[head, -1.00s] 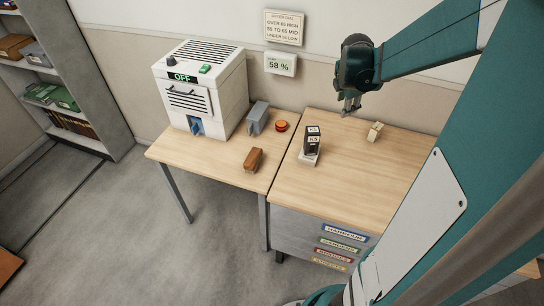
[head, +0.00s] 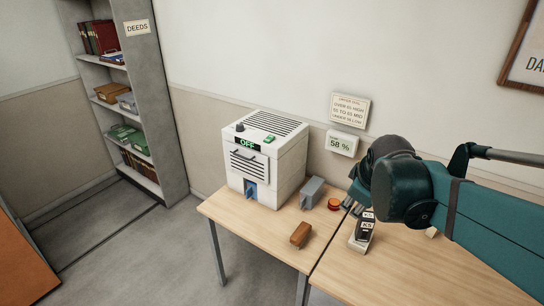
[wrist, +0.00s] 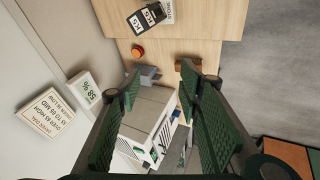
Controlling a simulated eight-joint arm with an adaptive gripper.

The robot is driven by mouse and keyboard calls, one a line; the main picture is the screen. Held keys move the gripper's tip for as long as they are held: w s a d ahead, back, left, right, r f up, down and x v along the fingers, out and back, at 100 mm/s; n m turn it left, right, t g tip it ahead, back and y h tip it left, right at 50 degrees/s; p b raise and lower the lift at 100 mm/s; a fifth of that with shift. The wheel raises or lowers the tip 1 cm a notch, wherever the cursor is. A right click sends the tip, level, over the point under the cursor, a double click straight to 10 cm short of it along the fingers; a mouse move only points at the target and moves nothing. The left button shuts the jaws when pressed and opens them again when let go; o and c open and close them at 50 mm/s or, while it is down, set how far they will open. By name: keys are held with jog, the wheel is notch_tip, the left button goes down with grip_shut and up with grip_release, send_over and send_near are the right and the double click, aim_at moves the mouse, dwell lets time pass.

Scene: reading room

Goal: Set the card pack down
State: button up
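A black block with white labels (head: 367,224) stands on a pale base on the right desk; it looks like the card pack, but I cannot be sure. It also shows at the top of the wrist view (wrist: 147,14). My gripper (head: 354,207) is beside and above it in the head view, partly hidden by my own wrist. In the wrist view my gripper (wrist: 160,84) has its two green fingers wide apart, with nothing held between them. The white machine marked OFF (head: 268,165) shows beyond the fingers (wrist: 150,115).
A grey block (head: 312,192), a red button (head: 334,204) and a brown block (head: 300,234) are on the left desk (head: 255,224). A small pale block (head: 431,232) is mostly hidden behind my arm. Shelves (head: 128,100) stand at left. The desk's front left is clear.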

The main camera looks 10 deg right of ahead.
jog(key=s+a+m+t+y, duration=0.1)
jog(key=s+a+m+y, duration=0.1)
jog(key=s+a+m, duration=0.5)
jog(key=shift+s+a+f+m, duration=0.25)
jog(key=shift+s+a, duration=1.8)
jog(key=shift+a, duration=1.7)
